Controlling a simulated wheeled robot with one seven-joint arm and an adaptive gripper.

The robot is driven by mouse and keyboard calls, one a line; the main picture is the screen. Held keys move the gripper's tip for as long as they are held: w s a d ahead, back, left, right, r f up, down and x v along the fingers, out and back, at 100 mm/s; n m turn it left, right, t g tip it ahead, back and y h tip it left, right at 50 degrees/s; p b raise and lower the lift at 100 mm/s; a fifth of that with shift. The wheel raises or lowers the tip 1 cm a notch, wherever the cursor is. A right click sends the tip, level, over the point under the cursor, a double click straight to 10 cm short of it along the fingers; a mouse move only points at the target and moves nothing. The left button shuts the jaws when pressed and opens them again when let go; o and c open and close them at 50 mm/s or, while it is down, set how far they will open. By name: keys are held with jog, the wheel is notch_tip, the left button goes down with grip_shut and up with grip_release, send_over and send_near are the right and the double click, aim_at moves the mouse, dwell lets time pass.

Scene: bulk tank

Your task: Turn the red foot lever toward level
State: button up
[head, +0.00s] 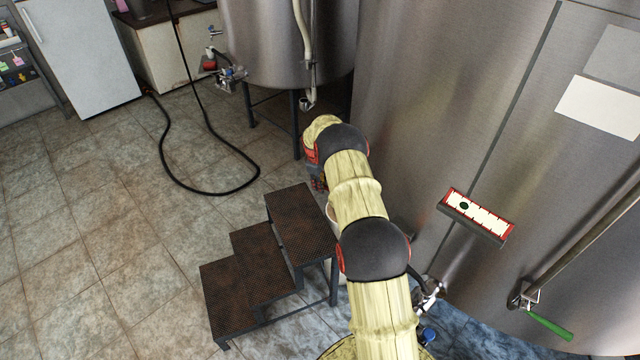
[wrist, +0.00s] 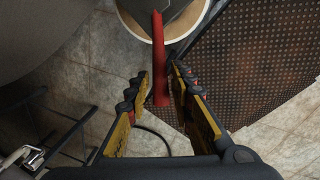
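The red foot lever (wrist: 158,65) shows in the wrist view as a narrow red bar running down from a round, pale-rimmed container (wrist: 183,25). My gripper (wrist: 163,85) is open, with one finger on each side of the lever's lower end. The lever lies between the fingers in the picture; I cannot tell whether either finger touches it or how steeply it tilts. In the head view my arm covers the lever, and only a sliver of the pale container shows beside the arm.
Brown metal steps (head: 265,255) stand close left of my arm; their perforated tread (wrist: 255,60) fills the wrist view's right side. A large steel tank (head: 440,100) rises on the right, with a green-handled valve (head: 548,325). A black hose (head: 200,190) lies on the open tiled floor.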

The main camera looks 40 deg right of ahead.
jog(key=shift+o, duration=1.4)
jog(key=shift+r, duration=0.1)
notch_tip(320, 180, up, 12)
jog(key=s+a, duration=0.1)
jog(key=a, duration=0.1)
jog(key=shift+a, duration=0.1)
